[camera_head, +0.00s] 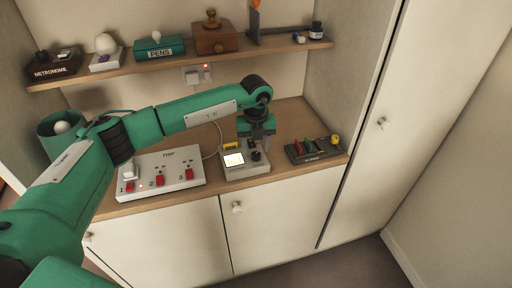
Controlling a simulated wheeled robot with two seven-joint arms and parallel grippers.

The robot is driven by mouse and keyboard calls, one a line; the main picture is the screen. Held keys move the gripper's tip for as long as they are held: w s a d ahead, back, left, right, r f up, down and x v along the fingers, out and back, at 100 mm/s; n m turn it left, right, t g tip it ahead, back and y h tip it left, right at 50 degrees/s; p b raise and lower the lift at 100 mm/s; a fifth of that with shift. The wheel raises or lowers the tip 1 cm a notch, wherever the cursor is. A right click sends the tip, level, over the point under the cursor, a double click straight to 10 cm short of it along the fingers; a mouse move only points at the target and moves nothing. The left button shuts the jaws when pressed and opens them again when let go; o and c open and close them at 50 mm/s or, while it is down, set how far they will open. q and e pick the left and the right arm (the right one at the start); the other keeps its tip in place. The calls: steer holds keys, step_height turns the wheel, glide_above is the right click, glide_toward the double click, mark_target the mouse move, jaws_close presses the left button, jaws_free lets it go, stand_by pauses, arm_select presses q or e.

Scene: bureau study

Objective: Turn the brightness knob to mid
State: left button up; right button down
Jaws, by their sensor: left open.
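My left gripper (257,143) points down just above and behind the knob. It is open. I cannot tell whether its fingers touch the knob. My right gripper is out of view.
A white panel (165,163) with red switches lies left of the box. A black tray (314,150) with coloured items lies right of it. Above, a shelf (130,66) holds a metronome box, a pens box and a wooden grinder. A cable runs up behind the box.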

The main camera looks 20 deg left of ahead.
mark_target(256, 156)
arm_select(q)
steer(key=shift+f, duration=1.35)
steer(key=c, duration=1)
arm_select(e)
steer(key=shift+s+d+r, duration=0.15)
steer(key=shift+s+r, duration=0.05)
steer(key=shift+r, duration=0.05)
